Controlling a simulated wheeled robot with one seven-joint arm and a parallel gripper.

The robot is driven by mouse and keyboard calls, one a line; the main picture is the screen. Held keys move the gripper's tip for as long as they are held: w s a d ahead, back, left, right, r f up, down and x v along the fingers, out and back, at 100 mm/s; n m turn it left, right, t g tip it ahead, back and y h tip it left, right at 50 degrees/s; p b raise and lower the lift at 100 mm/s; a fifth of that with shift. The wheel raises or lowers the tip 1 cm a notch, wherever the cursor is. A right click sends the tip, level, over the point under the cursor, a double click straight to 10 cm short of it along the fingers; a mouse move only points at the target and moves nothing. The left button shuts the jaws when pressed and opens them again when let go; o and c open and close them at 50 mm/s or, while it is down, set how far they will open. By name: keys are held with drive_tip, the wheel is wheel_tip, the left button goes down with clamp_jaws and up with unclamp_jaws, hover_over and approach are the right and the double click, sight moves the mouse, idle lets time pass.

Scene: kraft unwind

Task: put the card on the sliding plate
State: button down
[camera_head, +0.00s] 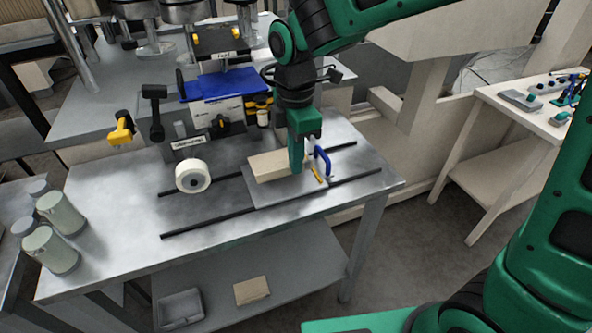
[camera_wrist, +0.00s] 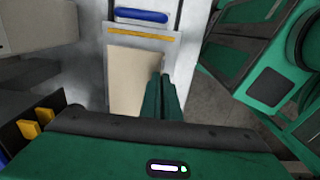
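The card (camera_head: 268,166) is a tan, flat-looking piece, and it lies over the grey sliding plate (camera_head: 265,199) on the steel table. In the wrist view the card (camera_wrist: 131,78) covers much of the plate, just below a yellow strip. My gripper (camera_head: 297,168) points down at the card's near edge, toward its right end. In the wrist view my gripper (camera_wrist: 161,82) shows its two green fingers close together at the card's right edge. I cannot tell whether they touch or pinch the card. The fingers hide part of its edge.
The plate's blue handle (camera_head: 322,161) stands just right of my gripper. Two dark rails (camera_head: 210,226) run along the table. A white roll (camera_head: 193,176) stands left of the plate. A blue-topped machine (camera_head: 219,100) is behind. Jars (camera_head: 60,215) stand at the left.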

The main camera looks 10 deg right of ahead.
drive_tip(key=shift+f, duration=1.95)
drive_tip(key=c, duration=2)
unclamp_jaws()
drive_tip(key=shift+f, duration=0.1)
wheel_tip(320, 180, up, 12)
drive_tip(key=shift+r, duration=0.15)
